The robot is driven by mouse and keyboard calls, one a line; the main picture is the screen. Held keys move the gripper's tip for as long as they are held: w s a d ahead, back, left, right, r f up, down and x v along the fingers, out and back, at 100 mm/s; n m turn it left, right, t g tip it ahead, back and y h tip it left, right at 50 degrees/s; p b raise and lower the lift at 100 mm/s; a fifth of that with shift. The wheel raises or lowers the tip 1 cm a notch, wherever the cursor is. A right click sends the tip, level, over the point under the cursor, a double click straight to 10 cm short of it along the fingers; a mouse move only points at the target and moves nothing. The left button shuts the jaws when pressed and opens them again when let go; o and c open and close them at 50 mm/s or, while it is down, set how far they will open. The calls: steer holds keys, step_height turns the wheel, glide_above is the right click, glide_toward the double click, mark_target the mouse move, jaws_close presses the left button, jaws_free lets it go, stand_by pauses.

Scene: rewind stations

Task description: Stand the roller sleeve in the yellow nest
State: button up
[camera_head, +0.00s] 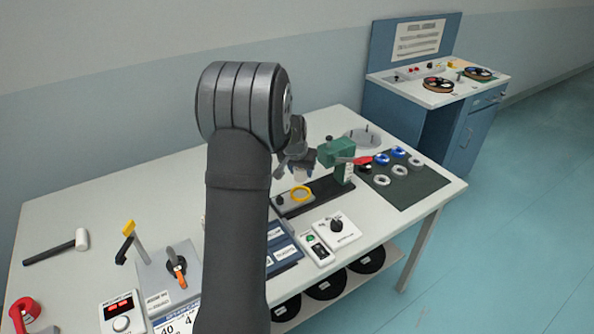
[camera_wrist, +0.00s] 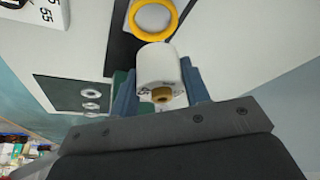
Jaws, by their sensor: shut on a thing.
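The roller sleeve (camera_wrist: 158,64) is a white cylinder with a tan core end, held between the two blue fingers of my gripper (camera_wrist: 157,82) in the wrist view. In the head view, my gripper (camera_head: 297,160) is above the bench, behind and partly hidden by my arm; the sleeve is hard to make out there. The yellow nest (camera_head: 300,194) is a yellow ring on a dark base. It lies just below my gripper in the head view. The nest (camera_wrist: 134,17) shows at the top of the wrist view, just beyond the sleeve. The sleeve looks apart from it.
A green press (camera_head: 336,154) with a red handle stands right of the nest. A dark mat (camera_head: 420,188) beyond it carries several white and blue rings. A knob box (camera_head: 336,231) sits in front. A hammer (camera_head: 57,247) lies at the left, with clear bench (camera_head: 120,195) behind it.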

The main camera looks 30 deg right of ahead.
steer(key=shift+f, duration=0.1)
glide_above(301, 194)
steer(key=shift+s+a+f, duration=0.1)
steer(key=shift+a+f, duration=0.05)
steer(key=shift+f, duration=1.15)
steer(key=shift+s+a+f, duration=0.1)
steer(key=shift+a+f, duration=0.05)
steer(key=shift+f, duration=1.1)
steer(key=shift+f, duration=0.7)
steer(key=shift+s+a+f, duration=0.1)
steer(key=shift+f, duration=0.3)
stand_by(0.4)
steer(key=o, duration=0.9)
steer(key=shift+a+f, duration=0.1)
steer(key=shift+f, duration=0.05)
steer(key=shift+o, duration=0.9)
steer(key=shift+s+r, duration=0.1)
steer(key=shift+r, duration=0.2)
steer(key=v, duration=1.7)
steer(key=shift+r, duration=0.3)
